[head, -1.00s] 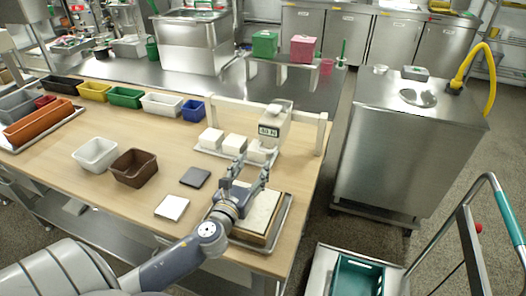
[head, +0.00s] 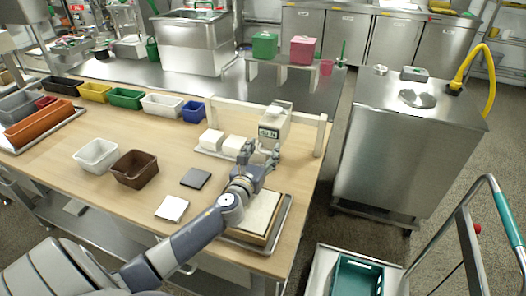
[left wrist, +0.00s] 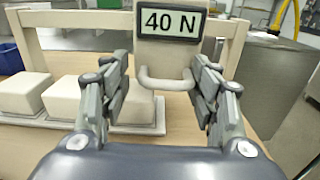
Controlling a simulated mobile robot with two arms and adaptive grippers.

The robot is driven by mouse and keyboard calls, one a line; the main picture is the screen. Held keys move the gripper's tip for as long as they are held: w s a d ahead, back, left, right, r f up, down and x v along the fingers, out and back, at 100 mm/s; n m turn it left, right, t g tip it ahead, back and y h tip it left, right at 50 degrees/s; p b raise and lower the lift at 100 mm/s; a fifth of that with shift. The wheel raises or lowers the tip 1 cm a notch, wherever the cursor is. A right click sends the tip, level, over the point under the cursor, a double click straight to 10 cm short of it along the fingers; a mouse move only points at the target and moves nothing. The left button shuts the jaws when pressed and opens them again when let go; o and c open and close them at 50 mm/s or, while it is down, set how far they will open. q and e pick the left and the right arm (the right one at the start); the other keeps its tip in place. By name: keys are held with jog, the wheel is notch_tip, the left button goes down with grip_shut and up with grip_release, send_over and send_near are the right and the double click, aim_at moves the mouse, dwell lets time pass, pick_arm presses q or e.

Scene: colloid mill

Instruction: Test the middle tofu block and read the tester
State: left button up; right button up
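A cream tester (head: 273,122) with a display stands at the beam of a cream rack (head: 310,124). In the left wrist view the display of the tester (left wrist: 170,22) reads 40 N, and a U-shaped handle juts out below it. White tofu blocks stand in a row on a tray: the left block (head: 211,138) and the middle block (head: 235,146) show, while my gripper mostly hides the right one, which shows in the left wrist view (left wrist: 98,102). My left gripper (head: 259,153) is open and empty in front of the tester, fingers on either side of the handle, apart from it.
A board in a metal tray (head: 262,216) lies below my left arm. A dark pad (head: 195,178), a white pad (head: 172,208), a brown bin (head: 135,168) and a white bin (head: 96,155) are to the left. Coloured bins line the back. Bare tabletop lies between them.

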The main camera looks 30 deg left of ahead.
pick_arm(q)
jog(key=shift+a+r, duration=0.1)
jog(key=shift+r, duration=0.1)
jog(key=c, duration=1.2)
jog(key=s+a, duration=0.1)
jog(key=a, duration=0.3)
jog(key=s+a+b, duration=0.1)
jog(key=a, duration=0.3)
jog(key=s+a+b, duration=0.1)
jog(key=a, duration=0.4)
jog(key=shift+s+r, duration=0.1)
jog(key=o, duration=1.3)
